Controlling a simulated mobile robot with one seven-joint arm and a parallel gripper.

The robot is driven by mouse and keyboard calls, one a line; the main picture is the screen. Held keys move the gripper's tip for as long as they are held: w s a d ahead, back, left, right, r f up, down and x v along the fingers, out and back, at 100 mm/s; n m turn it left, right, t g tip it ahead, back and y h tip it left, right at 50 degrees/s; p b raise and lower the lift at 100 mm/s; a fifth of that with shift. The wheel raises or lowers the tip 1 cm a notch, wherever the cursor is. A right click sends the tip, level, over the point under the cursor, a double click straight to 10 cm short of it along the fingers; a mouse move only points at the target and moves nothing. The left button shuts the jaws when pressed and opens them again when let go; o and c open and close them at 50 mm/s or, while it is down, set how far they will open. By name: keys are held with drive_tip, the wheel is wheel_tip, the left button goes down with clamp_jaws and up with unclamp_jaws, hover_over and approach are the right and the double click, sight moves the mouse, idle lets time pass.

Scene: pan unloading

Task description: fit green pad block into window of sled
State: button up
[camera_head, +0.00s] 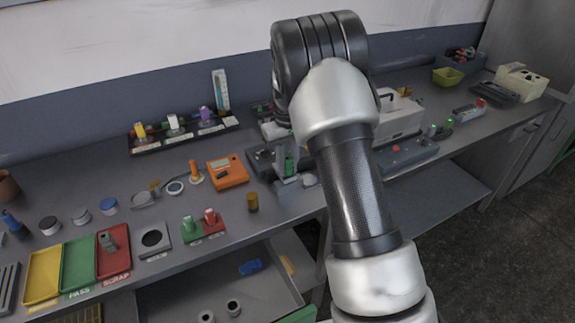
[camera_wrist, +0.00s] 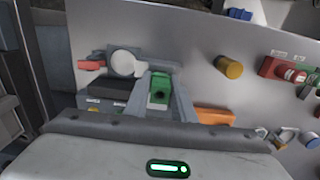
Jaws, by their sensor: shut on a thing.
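The green pad block (camera_wrist: 159,87) is held between the fingers of my gripper (camera_wrist: 160,98) in the wrist view. In the head view the block (camera_head: 290,164) shows as a small green patch beside my arm. A grey fixture that looks like the sled (camera_head: 288,184) stands right below it on the bench, with a pale round disc beside it, which also shows in the wrist view (camera_wrist: 123,64). The sled's window is hidden or too small to make out. I cannot tell whether the block touches the sled. My arm covers part of this spot.
An orange box (camera_head: 228,171) and an amber cylinder (camera_head: 252,202) stand left of the fixture. A red and green block stand (camera_head: 203,224) and coloured trays (camera_head: 80,264) lie further left. A grey machine (camera_head: 400,115) is behind my arm to the right.

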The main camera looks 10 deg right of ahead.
drive_tip(key=shift+r, duration=0.4)
drive_tip(key=shift+r+p, duration=1.8)
drive_tip(key=shift+r, duration=0.7)
drive_tip(key=shift+s, duration=0.1)
drive_tip(key=s+f+m, duration=0.3)
drive_tip(key=s, duration=1.3)
drive_tip(key=w+n, duration=0.1)
drive_tip(key=w, duration=0.4)
drive_tip(key=w+r+n, duration=0.1)
drive_tip(key=w, duration=0.5)
drive_tip(key=w+r+n+b, duration=0.1)
drive_tip(key=w, duration=0.4)
drive_tip(key=shift+w+r, duration=0.1)
drive_tip(key=shift+w, duration=0.05)
drive_tip(key=shift+f+b, duration=1.4)
drive_tip(key=shift+f, duration=0.75)
drive_tip(key=shift+f+b, duration=0.3)
drive_tip(key=shift+f, duration=0.2)
